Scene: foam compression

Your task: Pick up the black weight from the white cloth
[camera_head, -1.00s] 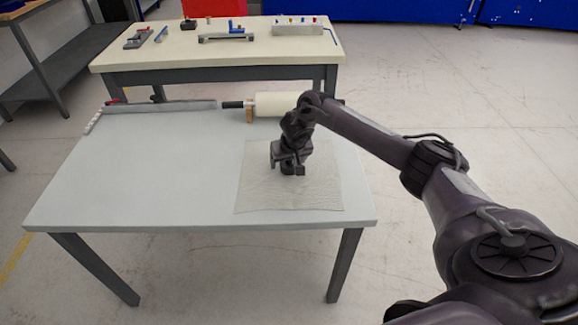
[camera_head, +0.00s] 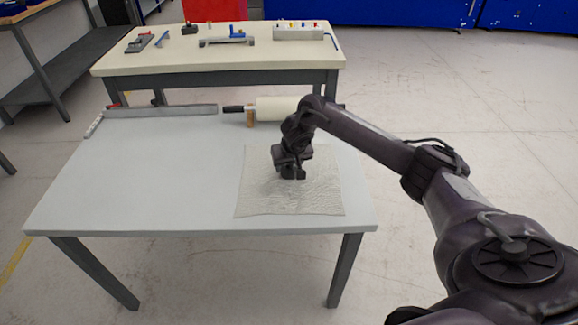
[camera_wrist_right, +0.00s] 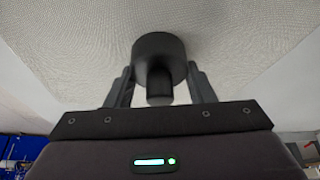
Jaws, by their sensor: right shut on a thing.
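The black weight (camera_wrist_right: 160,55) is a dark cylinder with a narrower knob, seen up close in the right wrist view. My right gripper (camera_head: 292,176) is over the middle of the white cloth (camera_head: 322,195), pointing down. It is shut on the weight, with one finger on either side in the wrist view. In the head view the dark weight blends with the gripper and is largely hidden. I cannot tell whether its base touches the cloth. The cloth lies flat on the table's right part. My left gripper is not in view.
The grey table (camera_head: 140,185) is clear on its left. A white roller (camera_head: 277,109) with black handles and a long grey bar (camera_head: 160,111) lie along its back edge. A second table (camera_head: 215,60) behind holds several tools and a power strip.

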